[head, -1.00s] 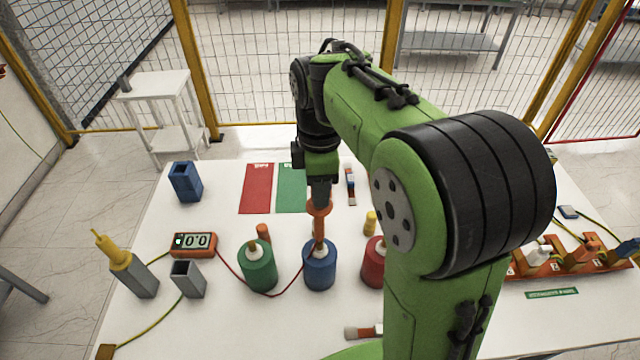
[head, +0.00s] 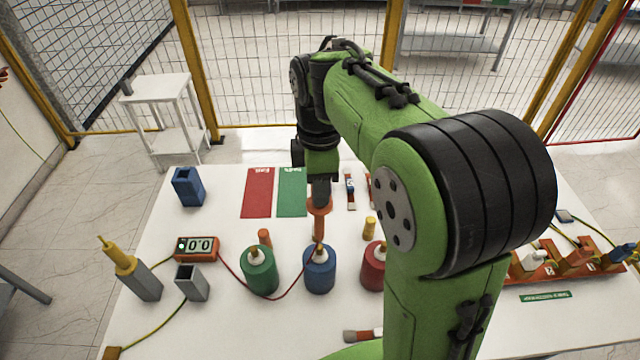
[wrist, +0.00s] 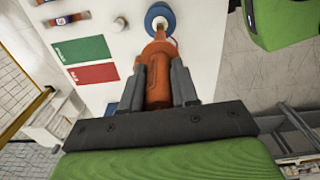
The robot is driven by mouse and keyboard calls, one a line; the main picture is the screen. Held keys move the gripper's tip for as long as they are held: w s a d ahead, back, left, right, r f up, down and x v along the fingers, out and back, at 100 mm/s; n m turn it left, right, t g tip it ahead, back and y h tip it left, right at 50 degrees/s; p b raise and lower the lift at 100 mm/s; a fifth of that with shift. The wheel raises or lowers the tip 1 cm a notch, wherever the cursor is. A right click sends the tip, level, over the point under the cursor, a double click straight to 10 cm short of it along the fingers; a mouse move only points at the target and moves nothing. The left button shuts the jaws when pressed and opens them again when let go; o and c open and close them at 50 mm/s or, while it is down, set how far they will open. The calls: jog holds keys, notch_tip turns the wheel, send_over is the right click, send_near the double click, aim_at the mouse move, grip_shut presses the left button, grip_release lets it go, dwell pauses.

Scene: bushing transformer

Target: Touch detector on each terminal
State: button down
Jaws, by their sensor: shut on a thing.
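My gripper (head: 320,203) is shut on the orange detector (wrist: 159,75), which also shows in the head view (head: 319,222). The detector points down at the blue terminal (head: 320,270), and its tip is at or very close to the terminal's top; I cannot tell whether they touch. In the wrist view the detector's tip overlaps the blue terminal (wrist: 160,17). The green terminal (head: 259,272) stands to the left and the red terminal (head: 373,268) to the right, partly behind my arm. A red wire runs from the meter (head: 197,247), which reads 0.0, past the terminals.
A grey holder (head: 192,283), a grey stand with a yellow probe (head: 137,276) and a blue holder (head: 187,187) stand at the left. Red (head: 257,193) and green (head: 292,192) mats lie behind. An orange rack (head: 560,268) is at the right. A small yellow cylinder (head: 370,227) stands near the red terminal.

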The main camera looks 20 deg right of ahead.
notch_tip(320, 180, up, 5)
jog(key=p, duration=0.3)
jog(key=shift+r+p, duration=0.1)
jog(key=shift+p, duration=0.25)
jog(key=shift+r, duration=0.95)
jog(key=shift+b, duration=0.3)
dwell(1.4)
